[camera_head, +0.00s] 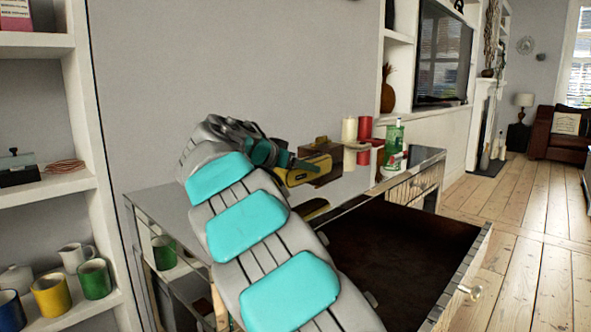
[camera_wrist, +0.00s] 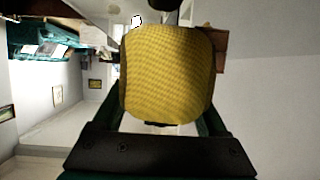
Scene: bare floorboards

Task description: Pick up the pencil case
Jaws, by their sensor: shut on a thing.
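The pencil case is a yellow, woven-textured pouch (camera_wrist: 168,75) that fills the middle of the wrist view. In the head view the yellow case (camera_head: 303,172) shows small at the end of my arm, above the mirrored table top. My gripper (camera_head: 283,161) is shut on it, with a dark green finger on either side in the wrist view. The underside of the case and its clearance from the table are hard to tell in the head view.
The mirrored table (camera_head: 160,205) has an open, empty drawer (camera_head: 400,250) at its front. A white candle (camera_head: 349,130), a red candle (camera_head: 365,128) and a green bottle (camera_head: 393,138) stand near the case. Shelves with mugs (camera_head: 50,296) are at left; floor is clear at right.

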